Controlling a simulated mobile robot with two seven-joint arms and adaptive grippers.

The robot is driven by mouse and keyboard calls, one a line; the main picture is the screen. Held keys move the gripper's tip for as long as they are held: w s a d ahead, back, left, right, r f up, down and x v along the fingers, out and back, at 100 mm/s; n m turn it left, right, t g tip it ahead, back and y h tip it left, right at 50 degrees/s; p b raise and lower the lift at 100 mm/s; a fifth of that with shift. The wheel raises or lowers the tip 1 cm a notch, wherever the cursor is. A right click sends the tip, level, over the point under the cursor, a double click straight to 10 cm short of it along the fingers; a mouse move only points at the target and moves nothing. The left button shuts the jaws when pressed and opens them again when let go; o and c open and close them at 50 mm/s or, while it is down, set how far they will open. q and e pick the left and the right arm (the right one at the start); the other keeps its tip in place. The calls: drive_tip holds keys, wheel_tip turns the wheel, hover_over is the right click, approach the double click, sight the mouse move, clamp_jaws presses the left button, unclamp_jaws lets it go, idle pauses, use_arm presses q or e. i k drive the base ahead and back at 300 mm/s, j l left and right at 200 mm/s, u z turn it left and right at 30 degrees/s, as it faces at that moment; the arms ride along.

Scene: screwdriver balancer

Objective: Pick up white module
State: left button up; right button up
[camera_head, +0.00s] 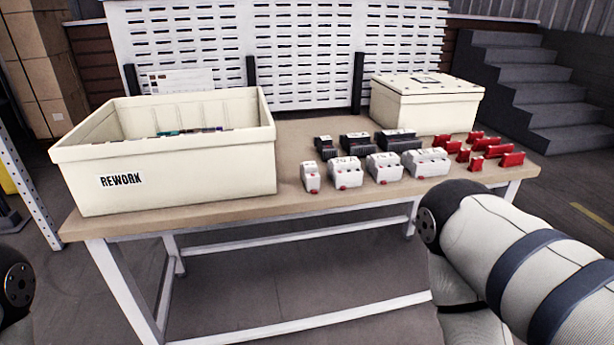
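Several white modules stand in a row near the front edge of the table. The leftmost white module (311,177) is narrow. A wider white module (345,173) is beside it, then another white module (384,167), and the widest white module (428,162) is at the right end. Each has small red parts at its front. Neither gripper is in view. Part of my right arm shows at the lower right, in front of the table, and a small part of my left arm shows at the left edge. No arm touches a module.
The wooden table (240,208) also holds a large open bin labelled REWORK (200,178) at left, a closed cream box (425,105) at back right, black modules (357,141) behind the white ones, and several red pieces (512,159) at right. A white slotted panel (290,40) stands behind.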

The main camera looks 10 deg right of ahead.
sight(309, 174)
drive_tip(key=i+l+u, duration=0.1)
drive_tip(key=l+u, duration=0.2)
drive_tip(key=l, duration=0.35)
drive_tip(key=l+u, duration=0.35)
drive_tip(key=l, duration=0.3)
drive_tip(key=l+u, duration=0.3)
drive_tip(key=l, duration=0.35)
drive_tip(key=k+l+u, duration=0.3)
drive_tip(key=l, duration=0.3)
drive_tip(key=i, duration=0.1)
